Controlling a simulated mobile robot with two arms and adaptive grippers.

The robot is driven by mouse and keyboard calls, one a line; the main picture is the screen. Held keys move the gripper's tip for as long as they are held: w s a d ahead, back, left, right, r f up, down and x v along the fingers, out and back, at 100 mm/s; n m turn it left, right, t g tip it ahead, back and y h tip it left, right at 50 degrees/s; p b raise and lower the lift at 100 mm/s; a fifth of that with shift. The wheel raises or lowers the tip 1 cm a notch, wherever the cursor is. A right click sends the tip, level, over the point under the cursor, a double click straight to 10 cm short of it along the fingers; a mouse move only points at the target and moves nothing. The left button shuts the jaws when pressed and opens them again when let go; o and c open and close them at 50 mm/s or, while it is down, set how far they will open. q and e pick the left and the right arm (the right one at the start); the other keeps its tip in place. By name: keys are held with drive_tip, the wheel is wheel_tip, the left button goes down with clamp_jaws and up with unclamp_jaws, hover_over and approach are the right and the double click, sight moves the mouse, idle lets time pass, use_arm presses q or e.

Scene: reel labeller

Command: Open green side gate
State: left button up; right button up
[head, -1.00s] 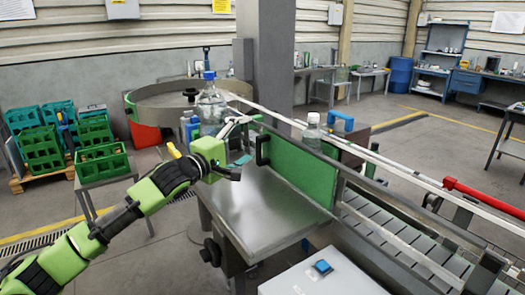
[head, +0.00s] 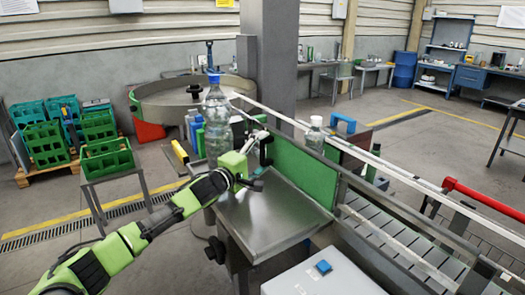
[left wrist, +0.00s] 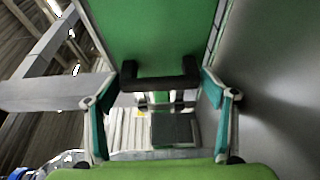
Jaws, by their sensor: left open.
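The green side gate (head: 300,175) stands upright along the conveyor side of the steel table in the head view. It fills the top of the left wrist view (left wrist: 155,30). Its black handle (head: 267,150) is at the gate's left end. In the left wrist view the handle (left wrist: 160,84) lies across the gap between my fingertips. My left gripper (head: 258,139) is open at the handle, with a finger on either side of it in the wrist picture. I cannot tell whether the fingers touch it. My right gripper is out of view.
A large clear bottle (head: 216,120) stands just behind my left forearm. A smaller bottle (head: 315,135) is behind the gate by the conveyor (head: 385,235). The steel tabletop (head: 262,220) is clear. A white box with a blue button (head: 323,267) is at the front.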

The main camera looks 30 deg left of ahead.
use_arm(q)
drive_tip(key=shift+w, duration=0.15)
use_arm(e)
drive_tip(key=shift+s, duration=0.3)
